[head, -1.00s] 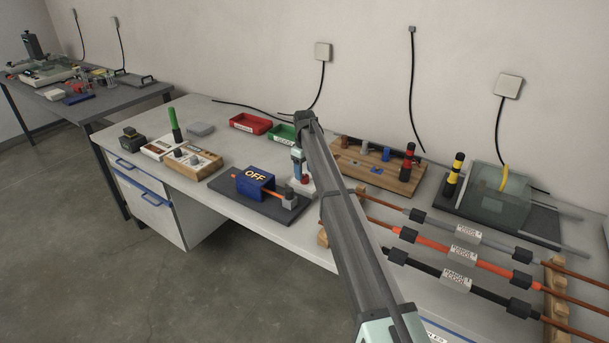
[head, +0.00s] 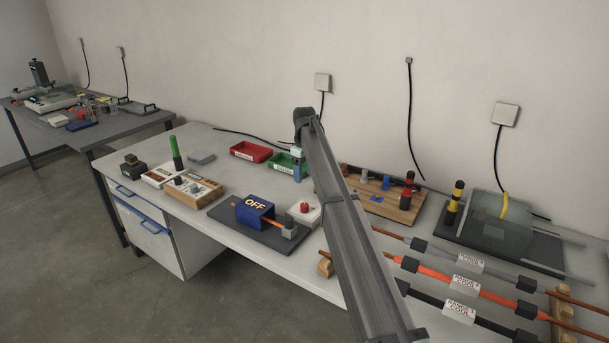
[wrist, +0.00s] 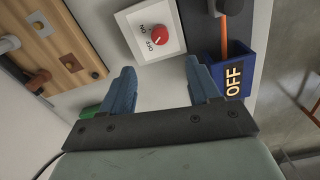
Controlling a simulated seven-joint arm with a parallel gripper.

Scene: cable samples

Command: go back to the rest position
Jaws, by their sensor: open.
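My gripper (wrist: 163,90) is open, with two blue fingers apart and nothing between them in the wrist view. In the head view my gripper is partly hidden by my arm and hangs above the bench, near the green tray. The white switch box (head: 304,213) with a red knob stands on the bench in front of it. In the wrist view this switch box (wrist: 146,22) lies beyond the fingertips, apart from them, with its knob (wrist: 160,40) among ON and OFF markings.
A blue block marked OFF (head: 254,208) stands on a dark base beside the switch box. Red (head: 251,151) and green (head: 284,164) trays lie behind. A wooden board (head: 400,205) with parts and several cables (head: 480,292) lie right.

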